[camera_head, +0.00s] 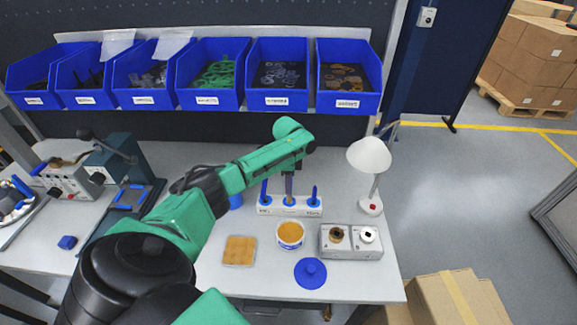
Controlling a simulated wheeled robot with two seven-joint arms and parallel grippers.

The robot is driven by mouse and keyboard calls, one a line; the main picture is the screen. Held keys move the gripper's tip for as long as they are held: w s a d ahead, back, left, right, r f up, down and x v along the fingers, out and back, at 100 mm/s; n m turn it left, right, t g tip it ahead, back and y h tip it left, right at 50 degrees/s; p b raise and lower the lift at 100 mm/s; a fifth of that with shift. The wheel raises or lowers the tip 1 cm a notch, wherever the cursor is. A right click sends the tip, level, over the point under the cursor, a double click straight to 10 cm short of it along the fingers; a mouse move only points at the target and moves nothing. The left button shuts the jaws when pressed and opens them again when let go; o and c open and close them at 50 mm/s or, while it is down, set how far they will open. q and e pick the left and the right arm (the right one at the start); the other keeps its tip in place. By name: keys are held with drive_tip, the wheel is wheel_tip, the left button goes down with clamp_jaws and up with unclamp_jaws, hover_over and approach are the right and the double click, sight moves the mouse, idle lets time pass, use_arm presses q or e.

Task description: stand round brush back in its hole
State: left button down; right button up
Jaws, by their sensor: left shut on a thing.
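A white brush rack (275,210) stands on the bench, with a blue-handled brush (264,193) upright at its left end and another blue brush (314,196) upright at its right end. My left gripper (290,172) points down over the middle of the rack. It is shut on a slim grey-brown thing, likely the round brush (289,188), which is upright between the two blue ones. The gripper covers its upper part, and I cannot tell whether its lower end is in the hole. My right gripper is not in view.
In front of the rack are a tub of orange-brown stuff (290,233), a blue lid (310,273), a tan square pad (239,250) and a metal housing block (350,252). A white lamp (369,157) stands right. Blue bins (212,99) line the back.

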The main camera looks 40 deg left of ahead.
use_arm(q)
drive_tip(key=shift+f+b, duration=0.65)
drive_tip(key=shift+f, duration=0.55)
idle(0.5)
drive_tip(key=c, duration=0.7)
unclamp_jaws()
wheel_tip(320, 180, up, 15)
drive_tip(key=b, duration=0.3)
drive_tip(key=shift+f, duration=0.2)
